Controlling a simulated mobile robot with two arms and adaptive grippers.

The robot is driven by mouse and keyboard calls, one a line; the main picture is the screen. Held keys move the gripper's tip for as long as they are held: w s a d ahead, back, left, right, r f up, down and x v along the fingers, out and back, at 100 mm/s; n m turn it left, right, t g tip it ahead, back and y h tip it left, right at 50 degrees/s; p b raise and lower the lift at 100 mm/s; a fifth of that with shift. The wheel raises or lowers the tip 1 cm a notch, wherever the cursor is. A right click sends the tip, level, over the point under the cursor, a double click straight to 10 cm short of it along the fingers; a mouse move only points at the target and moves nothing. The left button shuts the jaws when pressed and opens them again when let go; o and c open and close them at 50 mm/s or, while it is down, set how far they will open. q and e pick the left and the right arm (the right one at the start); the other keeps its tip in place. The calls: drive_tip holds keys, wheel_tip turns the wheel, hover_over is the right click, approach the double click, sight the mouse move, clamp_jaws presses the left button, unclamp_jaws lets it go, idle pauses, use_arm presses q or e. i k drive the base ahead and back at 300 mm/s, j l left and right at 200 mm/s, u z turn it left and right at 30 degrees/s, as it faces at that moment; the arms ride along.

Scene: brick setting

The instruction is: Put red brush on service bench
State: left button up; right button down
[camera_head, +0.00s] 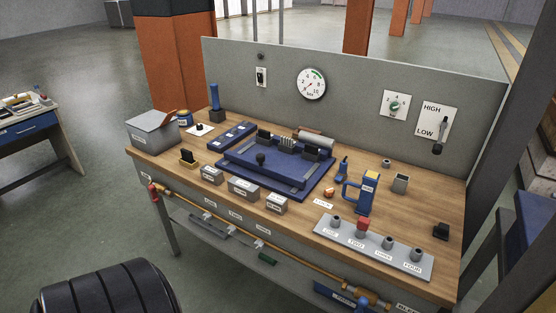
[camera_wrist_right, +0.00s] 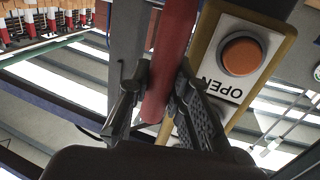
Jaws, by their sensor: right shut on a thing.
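In the right wrist view my right gripper (camera_wrist_right: 163,84) is shut on a long red handle, which fits the red brush (camera_wrist_right: 170,45); no bristles show and its far end runs out of the picture. The head view shows no gripper and no red brush. A wood-topped bench (camera_head: 300,208) with a grey back panel fills the middle of the head view. A second, smaller bench (camera_head: 42,126) with a blue drawer stands at the far left, partly cut off. No label tells which one is the service bench. My left gripper is in neither view.
A panel (camera_wrist_right: 232,75) with an orange-red button marked OPEN is close behind the handle in the wrist view. The wooden bench carries a blue fixture (camera_head: 275,172), a grey box (camera_head: 153,132) and a labelled socket strip (camera_head: 374,248). Open floor (camera_head: 75,215) lies between the benches.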

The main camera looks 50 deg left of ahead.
sight(433, 200)
drive_tip(key=j, duration=0.85)
drive_tip(key=i+j, duration=0.2)
drive_tip(key=i, duration=0.25)
drive_tip(key=i+j+u, duration=0.15)
drive_tip(key=i, duration=0.3)
